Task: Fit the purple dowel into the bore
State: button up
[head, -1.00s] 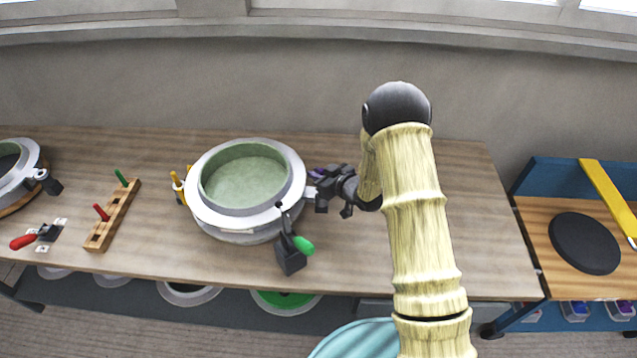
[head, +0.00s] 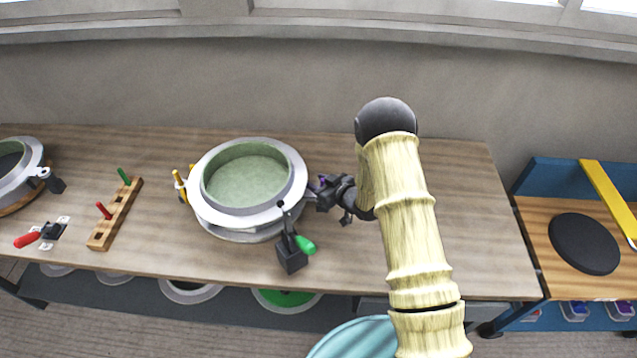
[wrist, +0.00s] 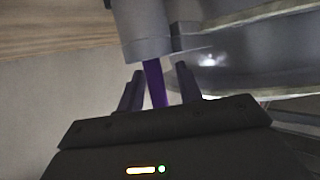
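The purple dowel (wrist: 155,84) stands between the two fingers of my gripper (wrist: 160,82) in the wrist view. A gap shows between the dowel and each finger, so the fingers look open around it. The dowel's far end meets the edge of a grey cylindrical boss (wrist: 146,32) and is hidden there. The bore's opening is not visible, so I cannot tell how deep the dowel sits. In the head view my gripper (head: 326,191) is at the right side of the round grey mould (head: 205,213), with a bit of purple showing by it.
A toggle clamp with a green handle (head: 306,244) stands at the mould's front right. Yellow pins (head: 180,184) are at its left. A wooden rack (head: 119,213) with red and green pegs lies further left. The bench (head: 460,225) is clear to the right.

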jog(key=shift+w+d, duration=0.1)
jog(key=shift+d, duration=0.05)
jog(key=shift+d, duration=0.15)
jog(key=b+v, duration=0.2)
jog(key=v, duration=0.9)
jog(key=shift+s+r, duration=0.25)
jog(key=shift+s, duration=0.15)
jog(key=shift+d, duration=0.15)
